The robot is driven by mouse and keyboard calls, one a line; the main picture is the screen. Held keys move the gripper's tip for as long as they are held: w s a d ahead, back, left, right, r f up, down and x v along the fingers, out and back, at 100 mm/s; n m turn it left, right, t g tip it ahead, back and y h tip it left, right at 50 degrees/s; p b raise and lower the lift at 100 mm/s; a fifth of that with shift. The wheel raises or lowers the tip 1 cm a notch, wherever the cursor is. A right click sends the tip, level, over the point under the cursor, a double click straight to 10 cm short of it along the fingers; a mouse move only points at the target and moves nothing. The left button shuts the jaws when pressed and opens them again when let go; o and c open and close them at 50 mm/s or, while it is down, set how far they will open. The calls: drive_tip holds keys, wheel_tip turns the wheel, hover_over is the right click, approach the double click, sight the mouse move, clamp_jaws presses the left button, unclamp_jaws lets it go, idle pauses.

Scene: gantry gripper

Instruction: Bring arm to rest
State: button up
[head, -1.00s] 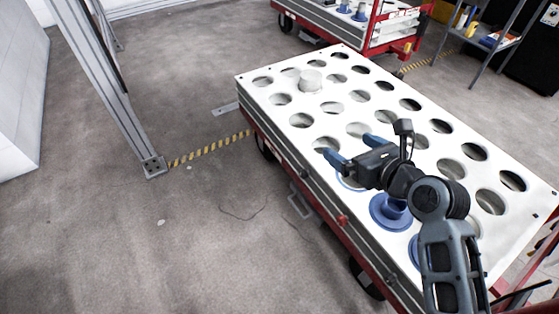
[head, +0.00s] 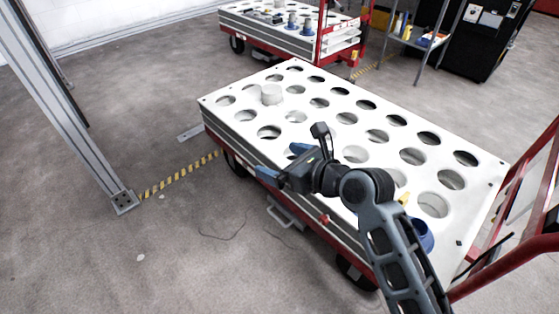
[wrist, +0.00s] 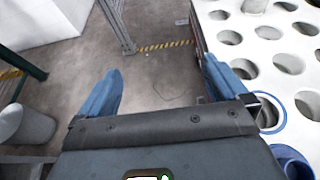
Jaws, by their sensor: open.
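My gripper (head: 279,163) has blue fingers spread apart with nothing between them. In the head view it is over the near left edge of the white cart top (head: 283,73), which has rows of round holes. In the wrist view the gripper (wrist: 160,88) points out over the bare floor, with its right finger beside the cart's edge. My arm hides part of the near row of holes. A blue flanged part (head: 421,236) sits on the cart near my arm; blue parts also show at the lower right of the wrist view (wrist: 291,163).
A white cylinder (head: 271,94) stands on the cart's far left part. A metal post (head: 85,140) rises at the left by a yellow-black floor strip (head: 180,174). A second cart (head: 262,30) and a shelf (head: 418,38) stand behind.

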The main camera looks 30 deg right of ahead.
idle(0.3)
drive_tip(key=s+d+f+n+t+h, duration=0.1)
drive_tip(key=s+f+n+h, duration=0.1)
drive_tip(key=s+n, duration=1)
drive_tip(key=s+d+f+n+h, duration=0.15)
drive_tip(key=s+n, duration=0.55)
drive_tip(key=s, duration=0.9)
drive_tip(key=s+a+r+n+t, duration=0.1)
drive_tip(key=s+a+r+n, duration=0.1)
drive_tip(key=s+r+n, duration=0.9)
wheel_tip(320, 180, up, 11)
drive_tip(key=s+n+p, duration=0.1)
drive_tip(key=n+p, duration=0.1)
drive_tip(key=p, duration=1)
drive_tip(key=shift+s+a+n+p, duration=0.25)
drive_tip(key=shift+s+n+p, duration=0.05)
drive_tip(key=shift+h, duration=0.25)
